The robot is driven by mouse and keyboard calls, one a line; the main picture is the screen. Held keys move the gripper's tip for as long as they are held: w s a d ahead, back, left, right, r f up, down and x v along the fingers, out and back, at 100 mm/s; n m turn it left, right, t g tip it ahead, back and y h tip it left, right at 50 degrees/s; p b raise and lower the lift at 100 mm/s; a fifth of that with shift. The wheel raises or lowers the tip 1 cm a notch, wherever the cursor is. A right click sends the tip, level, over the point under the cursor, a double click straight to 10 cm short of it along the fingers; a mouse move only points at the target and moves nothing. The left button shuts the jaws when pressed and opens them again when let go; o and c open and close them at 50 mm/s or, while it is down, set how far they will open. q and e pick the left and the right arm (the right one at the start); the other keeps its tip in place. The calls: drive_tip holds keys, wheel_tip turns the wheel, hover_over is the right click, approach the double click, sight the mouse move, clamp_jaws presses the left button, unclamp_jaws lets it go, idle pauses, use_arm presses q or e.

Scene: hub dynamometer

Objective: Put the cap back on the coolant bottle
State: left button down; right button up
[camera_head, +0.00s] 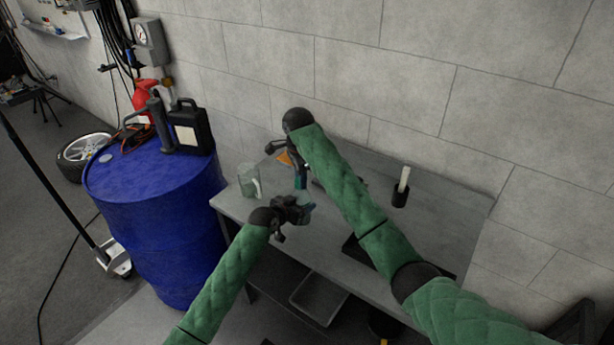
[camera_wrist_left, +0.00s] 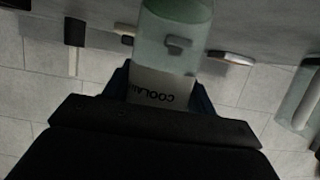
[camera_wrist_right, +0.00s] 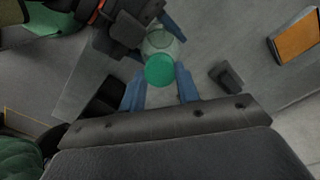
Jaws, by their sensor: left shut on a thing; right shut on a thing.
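The coolant bottle (camera_wrist_left: 178,40) is translucent pale green with a white "COOLANT" label, which appears upside down in the left wrist view. My left gripper (camera_head: 304,207) is shut on its body above the grey bench (camera_head: 440,226); in the head view the bottle (camera_head: 309,206) is mostly hidden. The green cap (camera_wrist_right: 159,70) shows between the blue fingers of my right gripper (camera_wrist_right: 160,88), which is shut on it. My right gripper (camera_head: 301,184) comes down from above, and the cap lines up over the bottle in the right wrist view. I cannot tell whether cap and bottle touch.
A clear jug (camera_head: 248,181) stands at the bench's left end. A black holder (camera_head: 400,196) with a white stick is at the right. An orange pad (camera_wrist_right: 298,38) lies behind my grippers. A blue drum (camera_head: 150,220) stands left of the bench.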

use_arm(q)
drive_tip(key=shift+w+a+f, duration=0.1)
drive_tip(key=shift+a+f, duration=0.1)
drive_tip(key=shift+a, duration=0.15)
use_arm(e)
drive_tip(key=m, duration=0.3)
drive_tip(key=shift+s+f, duration=0.1)
drive_tip(key=o, duration=0.8)
use_arm(q)
drive_tip(key=shift+d, duration=0.1)
use_arm(e)
drive_tip(key=shift+o, duration=1.4)
drive_tip(key=shift+a, duration=0.1)
use_arm(q)
drive_tip(key=shift+d, duration=0.1)
use_arm(e)
drive_tip(key=shift+r, duration=0.35)
use_arm(q)
drive_tip(key=shift+d, duration=0.1)
use_arm(e)
wheel_tip(320, 180, up, 12)
drive_tip(key=shift+f, duration=0.25)
